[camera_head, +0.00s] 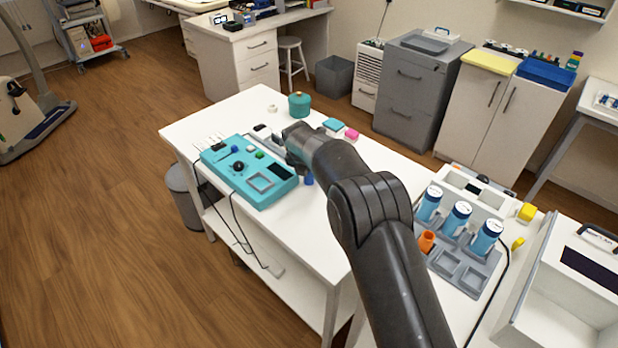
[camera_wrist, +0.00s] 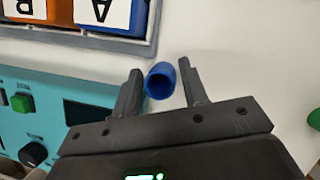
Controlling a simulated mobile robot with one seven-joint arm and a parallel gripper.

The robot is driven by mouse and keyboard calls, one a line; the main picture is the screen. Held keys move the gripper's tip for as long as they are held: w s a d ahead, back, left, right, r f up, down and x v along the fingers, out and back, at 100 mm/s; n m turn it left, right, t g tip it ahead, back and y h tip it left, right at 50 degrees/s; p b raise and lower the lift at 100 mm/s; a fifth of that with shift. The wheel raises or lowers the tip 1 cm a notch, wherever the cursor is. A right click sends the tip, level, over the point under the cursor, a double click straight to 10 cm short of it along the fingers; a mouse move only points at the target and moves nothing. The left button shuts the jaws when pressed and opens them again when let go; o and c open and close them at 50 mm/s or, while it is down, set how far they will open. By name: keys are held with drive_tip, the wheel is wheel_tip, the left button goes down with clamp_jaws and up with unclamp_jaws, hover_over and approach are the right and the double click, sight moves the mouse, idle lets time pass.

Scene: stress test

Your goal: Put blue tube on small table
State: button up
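The blue tube (camera_wrist: 161,79) is between the two fingers of my gripper (camera_wrist: 160,84) in the wrist view, its open end facing the camera. Narrow gaps show on both sides, so the fingers look open around it. In the head view the blue tube (camera_head: 309,180) shows low beside my gripper (camera_head: 296,150), over the white table (camera_head: 330,225) and right of the teal device. My arm hides most of the fingers there. A small white table (camera_head: 603,90) stands at the right edge; which table the task names is unclear.
The teal device (camera_head: 250,170) lies close left of my gripper. A grey tray (camera_wrist: 110,42) with lettered orange and blue blocks is near the fingers. A teal jar (camera_head: 299,104) stands behind. Blue-white canisters (camera_head: 459,217) and a white box (camera_head: 570,290) are at right.

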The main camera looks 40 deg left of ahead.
sight(312, 182)
drive_tip(key=c, duration=0.8)
drive_tip(key=shift+r, duration=0.1)
drive_tip(key=shift+r, duration=0.5)
drive_tip(key=r, duration=0.2)
drive_tip(key=d+r, duration=0.1)
drive_tip(key=shift+w+r, duration=0.25)
drive_tip(key=shift+r, duration=0.05)
drive_tip(key=w+d+r, duration=0.1)
drive_tip(key=d+r, duration=0.1)
drive_tip(key=d, duration=0.1)
drive_tip(key=w+d+r, duration=0.2)
drive_tip(key=d, duration=0.1)
drive_tip(key=w+d+r, duration=0.1)
drive_tip(key=d+r, duration=0.1)
drive_tip(key=d, duration=0.2)
drive_tip(key=shift+w+r, duration=0.15)
drive_tip(key=shift+w, duration=0.05)
